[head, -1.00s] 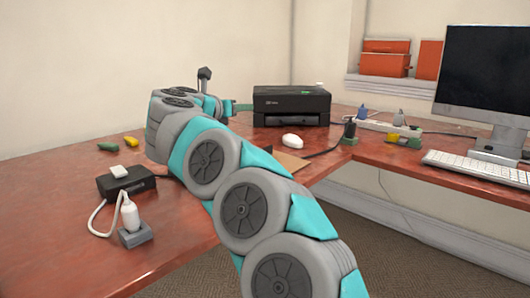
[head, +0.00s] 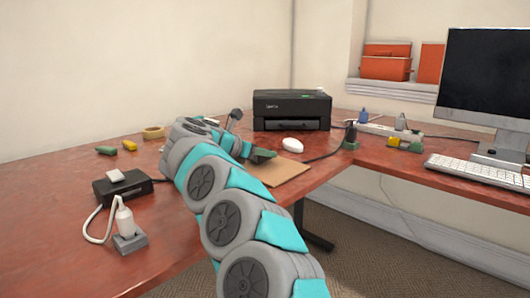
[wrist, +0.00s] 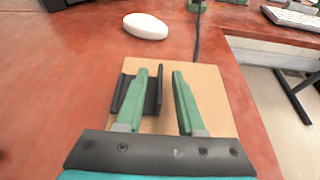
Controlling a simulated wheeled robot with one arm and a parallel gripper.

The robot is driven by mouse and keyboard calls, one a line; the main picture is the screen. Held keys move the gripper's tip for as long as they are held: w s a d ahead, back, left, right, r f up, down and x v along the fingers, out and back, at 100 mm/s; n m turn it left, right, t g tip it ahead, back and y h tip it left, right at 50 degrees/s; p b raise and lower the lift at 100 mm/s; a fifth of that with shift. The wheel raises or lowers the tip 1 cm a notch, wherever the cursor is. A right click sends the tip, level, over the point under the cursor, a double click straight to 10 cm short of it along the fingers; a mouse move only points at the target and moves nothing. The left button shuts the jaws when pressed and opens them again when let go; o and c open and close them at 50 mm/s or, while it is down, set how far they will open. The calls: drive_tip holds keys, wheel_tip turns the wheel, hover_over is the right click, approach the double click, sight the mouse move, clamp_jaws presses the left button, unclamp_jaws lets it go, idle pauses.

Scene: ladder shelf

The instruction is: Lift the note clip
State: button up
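A black piece with upright sides, which I take to be the note clip (wrist: 156,92), lies on a tan board (wrist: 212,95) in the wrist view. My gripper (wrist: 161,73) has two green fingers, spread apart with nothing held between them. The left finger overlaps the black piece and hides its middle; the right finger is a little to the right of it, over the tan board. I cannot tell whether the fingers touch anything. In the head view my gripper (head: 262,155) is over the tan board (head: 285,171), and the clip cannot be made out.
A white mouse (head: 292,145) lies behind the board, with a black printer (head: 291,110) farther back. A dark cable runs near the board's far right corner. The desk edge drops off to the right. A black box (head: 124,187) and a white plug (head: 124,220) are at the left.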

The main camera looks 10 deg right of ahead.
drive_tip(key=shift+w+d+f, duration=0.1)
drive_tip(key=shift+w+d, duration=0.05)
drive_tip(key=shift+d, duration=0.05)
clamp_jaws()
idle(0.5)
